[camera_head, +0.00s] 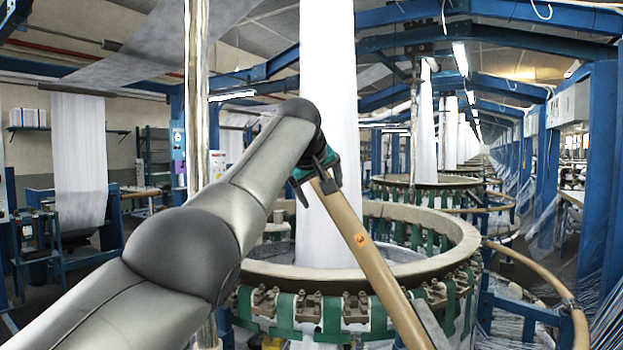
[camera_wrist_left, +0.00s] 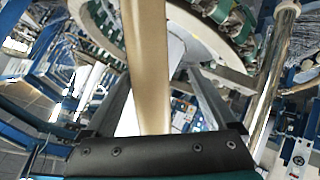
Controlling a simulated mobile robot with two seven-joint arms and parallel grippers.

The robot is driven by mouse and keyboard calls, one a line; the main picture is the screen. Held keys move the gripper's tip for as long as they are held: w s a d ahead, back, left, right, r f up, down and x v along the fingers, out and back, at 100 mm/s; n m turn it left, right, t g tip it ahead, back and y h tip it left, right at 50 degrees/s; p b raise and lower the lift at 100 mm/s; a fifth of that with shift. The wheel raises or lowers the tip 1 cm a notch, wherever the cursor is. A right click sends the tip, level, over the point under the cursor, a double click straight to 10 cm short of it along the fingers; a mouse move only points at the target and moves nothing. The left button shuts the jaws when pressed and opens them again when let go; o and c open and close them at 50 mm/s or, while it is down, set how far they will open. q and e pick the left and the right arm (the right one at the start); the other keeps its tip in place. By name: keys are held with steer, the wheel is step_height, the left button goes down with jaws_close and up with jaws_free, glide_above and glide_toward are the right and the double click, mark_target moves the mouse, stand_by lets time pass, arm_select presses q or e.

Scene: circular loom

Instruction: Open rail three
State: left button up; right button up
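A tan rail (camera_head: 365,248) with a small orange mark slants from my left gripper down to the lower right, in front of the round loom ring (camera_head: 460,240). No number is readable on it, so I cannot tell that it is rail three. My left gripper (camera_head: 326,176) is at the rail's upper end. In the left wrist view the rail (camera_wrist_left: 148,65) runs between the two spread fingers (camera_wrist_left: 155,100), with gaps beside it. The rail's near end is hidden behind the dark gripper body. My right gripper is not in view.
A white fabric column (camera_head: 328,110) rises from the loom's middle, just behind my gripper. A metal post (camera_head: 196,100) stands left of it. Another curved tan rail (camera_head: 545,277) is at right. Blue frames (camera_head: 605,150) line the right side.

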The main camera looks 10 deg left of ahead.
arm_select(q)
steer(key=b+v, duration=0.4)
steer(key=v, duration=0.6)
steer(key=shift+s+r+b, duration=0.2)
steer(key=shift+s+b, duration=0.1)
steer(key=shift+b, duration=0.05)
steer(key=shift+f, duration=0.1)
